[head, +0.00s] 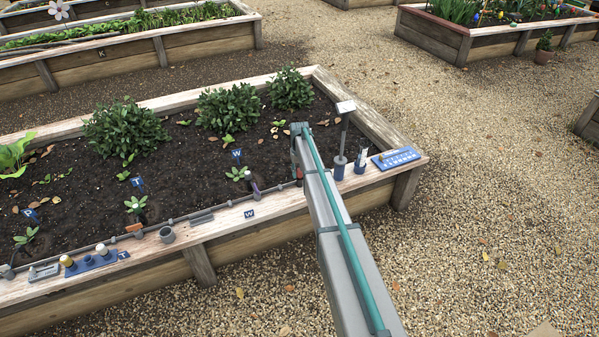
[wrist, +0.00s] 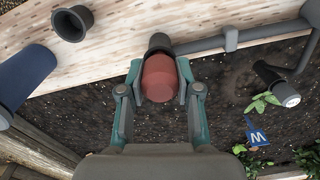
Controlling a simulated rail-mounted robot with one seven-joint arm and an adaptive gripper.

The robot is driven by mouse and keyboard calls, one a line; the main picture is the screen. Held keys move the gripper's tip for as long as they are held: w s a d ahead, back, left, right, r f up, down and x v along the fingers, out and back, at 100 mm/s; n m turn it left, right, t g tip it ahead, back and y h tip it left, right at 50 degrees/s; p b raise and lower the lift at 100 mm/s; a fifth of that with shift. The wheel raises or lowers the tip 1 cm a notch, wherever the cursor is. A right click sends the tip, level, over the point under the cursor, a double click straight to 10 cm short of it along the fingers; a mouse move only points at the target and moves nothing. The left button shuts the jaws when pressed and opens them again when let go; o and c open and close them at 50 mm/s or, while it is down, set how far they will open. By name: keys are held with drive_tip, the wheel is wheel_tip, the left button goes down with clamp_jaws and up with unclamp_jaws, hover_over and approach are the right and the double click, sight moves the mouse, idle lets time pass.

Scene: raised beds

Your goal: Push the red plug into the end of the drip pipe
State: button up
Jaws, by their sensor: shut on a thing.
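The red plug (wrist: 160,78) is held between the two fingertips of my gripper (wrist: 160,84) in the wrist view. The gripper is shut on its sides. The dark open collar at the end of the drip pipe (wrist: 160,42) lies directly beyond the plug, in line with it. The plug's far end meets or overlaps the collar; I cannot tell how deep it sits. The grey drip pipe (wrist: 205,44) runs right from the collar along the plank. In the head view the pipe (head: 215,207) follows the bed's front edge, and my arm mostly hides the gripper.
In the wrist view a dark grey cup (wrist: 72,22) and a dark blue cylinder (wrist: 22,78) stand on the left. A seedling (wrist: 262,103) and a blue W tag (wrist: 257,134) are at the right.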

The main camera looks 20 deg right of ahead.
drive_tip(key=shift+f, duration=0.15)
drive_tip(key=o, duration=1.5)
drive_tip(key=shift+o, duration=0.2)
drive_tip(key=shift+r+p, duration=1.85)
drive_tip(key=shift+r, duration=1.7)
drive_tip(key=shift+w, duration=0.1)
